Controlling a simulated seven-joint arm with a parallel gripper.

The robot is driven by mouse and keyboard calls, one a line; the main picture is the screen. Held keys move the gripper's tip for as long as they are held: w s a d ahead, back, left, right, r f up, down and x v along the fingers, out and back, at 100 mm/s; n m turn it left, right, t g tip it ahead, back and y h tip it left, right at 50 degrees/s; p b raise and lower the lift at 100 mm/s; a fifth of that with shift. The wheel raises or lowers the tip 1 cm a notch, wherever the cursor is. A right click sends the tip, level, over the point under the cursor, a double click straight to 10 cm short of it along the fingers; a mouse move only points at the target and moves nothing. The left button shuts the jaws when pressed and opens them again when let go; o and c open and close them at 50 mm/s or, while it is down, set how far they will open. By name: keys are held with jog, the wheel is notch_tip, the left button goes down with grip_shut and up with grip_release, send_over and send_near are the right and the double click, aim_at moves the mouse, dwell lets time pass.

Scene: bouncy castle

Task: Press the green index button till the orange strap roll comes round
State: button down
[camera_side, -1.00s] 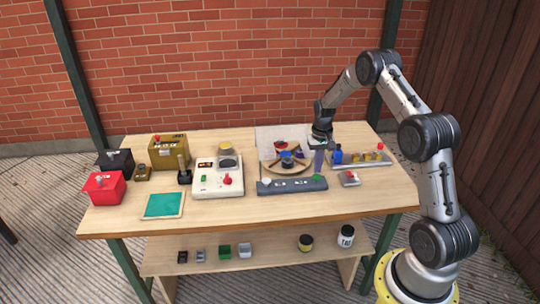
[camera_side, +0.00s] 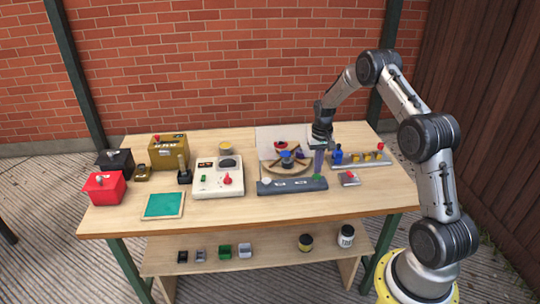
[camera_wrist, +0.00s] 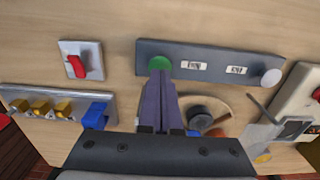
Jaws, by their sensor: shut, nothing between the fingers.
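The green index button (camera_wrist: 159,63) sits at one end of the dark grey control bar (camera_wrist: 210,58) in the wrist view. My gripper (camera_wrist: 160,76) is shut and empty, its purple-grey fingers pointing at the button and overlapping its edge. I cannot tell whether they touch it. In the side view my gripper (camera_side: 318,172) stands over the right end of the bar (camera_side: 290,187).
A small box with a red switch (camera_side: 349,178) lies right of the bar. A grey rail with yellow and blue parts (camera_side: 362,159) is behind it. A white console (camera_side: 216,188) stands left of the bar. The bench front (camera_side: 240,214) is clear.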

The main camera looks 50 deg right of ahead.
jog(key=shift+f, duration=0.2)
jog(key=shift+f, duration=0.35)
jog(key=shift+f, duration=0.9)
jog(key=shift+r, duration=2.95)
dwell(2.4)
